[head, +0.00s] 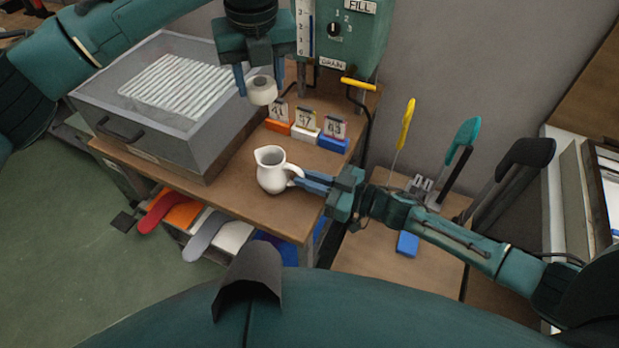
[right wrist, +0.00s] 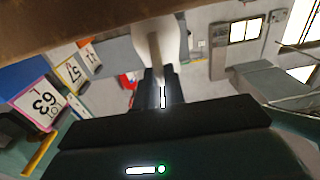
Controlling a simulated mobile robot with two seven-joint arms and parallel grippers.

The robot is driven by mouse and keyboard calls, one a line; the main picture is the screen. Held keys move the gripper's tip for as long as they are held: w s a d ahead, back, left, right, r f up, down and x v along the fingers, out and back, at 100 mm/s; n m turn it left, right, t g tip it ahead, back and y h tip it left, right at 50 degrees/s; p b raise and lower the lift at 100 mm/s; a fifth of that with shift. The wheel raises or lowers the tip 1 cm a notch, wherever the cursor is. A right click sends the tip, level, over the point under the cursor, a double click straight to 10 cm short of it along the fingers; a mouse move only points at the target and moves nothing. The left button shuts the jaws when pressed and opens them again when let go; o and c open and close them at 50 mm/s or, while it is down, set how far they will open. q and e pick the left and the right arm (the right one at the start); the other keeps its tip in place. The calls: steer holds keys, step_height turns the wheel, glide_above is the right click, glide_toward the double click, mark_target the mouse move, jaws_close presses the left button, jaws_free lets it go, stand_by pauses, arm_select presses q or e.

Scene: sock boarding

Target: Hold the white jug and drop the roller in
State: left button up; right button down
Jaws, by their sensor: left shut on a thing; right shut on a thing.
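The white jug (head: 269,172) is upright at the front of the wooden table, its handle toward the right. My right gripper (head: 304,178) is shut on the jug's handle. The jug also shows, partly cut off, in the right wrist view (right wrist: 157,42). The roller (head: 262,91), a short pale cylinder with a dark centre, is held in my left gripper (head: 262,82), which is shut on it. It is above and behind the jug, apart from it. The inside of the jug is mostly hidden.
A grey box with a white slatted panel (head: 235,143) stands left of the jug. Orange, white and blue blocks (head: 333,144) with number cards sit behind it. A teal FILL/DRAIN unit (head: 352,45) stands at the back. Coloured socks (head: 203,235) hang below the table's front.

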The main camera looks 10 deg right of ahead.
arm_select(q)
steer(key=shift+f, duration=6.35)
steer(key=o, duration=1.1)
steer(key=r, duration=0.4)
steer(key=s+r, duration=0.1)
steer(key=r, duration=0.7)
steer(key=shift+s+d, duration=0.1)
steer(key=shift+s, duration=0.3)
arm_select(e)
steer(key=c, duration=1.4)
jaws_free()
